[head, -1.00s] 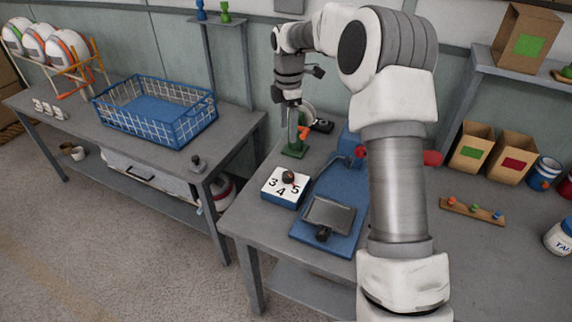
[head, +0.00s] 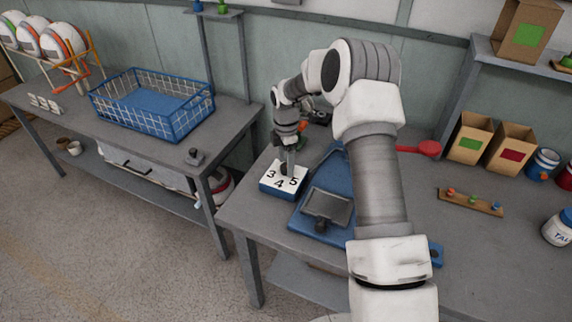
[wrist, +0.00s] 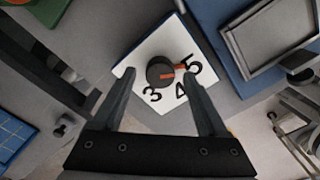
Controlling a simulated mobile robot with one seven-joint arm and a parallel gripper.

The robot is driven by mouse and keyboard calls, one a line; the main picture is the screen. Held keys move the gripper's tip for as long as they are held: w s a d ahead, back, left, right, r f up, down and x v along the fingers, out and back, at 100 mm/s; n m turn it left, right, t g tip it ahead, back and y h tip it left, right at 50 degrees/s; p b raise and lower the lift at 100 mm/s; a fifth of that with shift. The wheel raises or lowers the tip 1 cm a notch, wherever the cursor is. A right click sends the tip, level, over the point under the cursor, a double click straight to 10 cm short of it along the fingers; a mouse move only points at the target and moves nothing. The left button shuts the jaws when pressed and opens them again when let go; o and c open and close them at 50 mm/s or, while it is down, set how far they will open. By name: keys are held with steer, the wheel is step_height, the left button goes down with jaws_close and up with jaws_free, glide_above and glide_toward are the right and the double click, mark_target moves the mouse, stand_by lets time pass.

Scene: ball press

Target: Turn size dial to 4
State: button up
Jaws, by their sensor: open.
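The size dial is a dark round knob (wrist: 160,72) with an orange pointer mark, on a white plate (wrist: 142,58) printed 3, 4 and 5. In the wrist view the orange mark points right, toward the 5. In the head view the dial box (head: 270,190) has a blue body and sits at the table's left front; my gripper mostly covers the knob there. My gripper (wrist: 160,82) is open, with its fingers pointing down on either side of the knob. In the wrist view there are gaps between the fingers and the knob.
A blue press base with a grey plate (head: 328,207) stands just right of the dial box. A red-ended lever (head: 428,149) lies behind my arm. A wooden strip with coloured pegs (head: 471,202) is farther right. A blue wire basket (head: 180,124) stands on the left table.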

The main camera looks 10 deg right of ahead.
steer(key=shift+f, duration=0.55)
jaws_close()
steer(key=shift+m, duration=0.4)
steer(key=m+b, duration=0.1)
steer(key=m, duration=0.4)
steer(key=m+b, duration=0.1)
steer(key=m, duration=0.4)
steer(key=shift+m, duration=0.4)
stand_by(0.3)
